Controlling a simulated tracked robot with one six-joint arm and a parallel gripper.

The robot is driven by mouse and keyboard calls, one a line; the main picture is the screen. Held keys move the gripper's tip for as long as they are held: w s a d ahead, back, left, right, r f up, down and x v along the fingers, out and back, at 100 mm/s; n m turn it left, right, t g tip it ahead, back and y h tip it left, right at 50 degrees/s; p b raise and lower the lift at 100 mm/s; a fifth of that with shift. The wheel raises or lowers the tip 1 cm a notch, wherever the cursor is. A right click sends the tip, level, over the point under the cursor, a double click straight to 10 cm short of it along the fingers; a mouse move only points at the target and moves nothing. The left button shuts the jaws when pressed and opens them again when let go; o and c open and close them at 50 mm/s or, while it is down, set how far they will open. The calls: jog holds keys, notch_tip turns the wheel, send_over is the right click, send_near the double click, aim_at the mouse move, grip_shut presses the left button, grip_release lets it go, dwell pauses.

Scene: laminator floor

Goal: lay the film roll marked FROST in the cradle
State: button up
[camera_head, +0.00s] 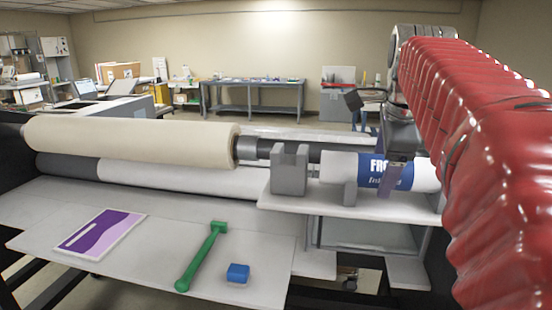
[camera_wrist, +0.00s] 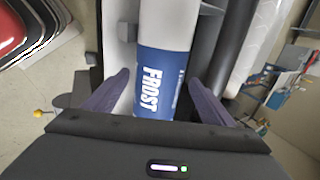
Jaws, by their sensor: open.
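The film roll marked FROST (camera_head: 426,174) is white with a blue printed band and lies level at the right of the machine. It also shows in the wrist view (camera_wrist: 160,82). The grey cradle has a notched block (camera_head: 290,170) left of the roll and a second support (camera_head: 346,192) at the roll's left part. My gripper (camera_wrist: 158,76) is open, with one finger on each side of the roll's blue band and gaps visible.
A long cream roll (camera_head: 130,140) spans the machine behind the front table. On the table lie a purple printed sheet (camera_head: 92,235), a green tool (camera_head: 200,258) and a blue block (camera_head: 238,273). Workbenches (camera_head: 255,85) stand far back.

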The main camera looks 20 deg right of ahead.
jog(key=v, duration=1.3)
jog(key=shift+a+r, duration=0.15)
jog(key=shift+r, duration=0.15)
jog(key=shift+s+f, duration=0.1)
dwell(0.6)
jog(key=w+a+f+n+y, duration=0.2)
jog(key=a+f+n, duration=1.05)
jog(key=f, duration=0.35)
jog(key=s+a+f+n, duration=0.3)
jog(key=a+f+n, duration=0.2)
jog(key=f, duration=0.4)
jog(key=s+a+f+n+y, duration=0.1)
jog(key=s+a+f+n, duration=0.2)
jog(key=a+f+n, duration=0.3)
notch_tip(320, 180, down, 4)
jog(key=shift+s+f+n+t, duration=0.15)
jog(key=shift+s+n+t, duration=0.2)
jog(key=shift+n, duration=0.3)
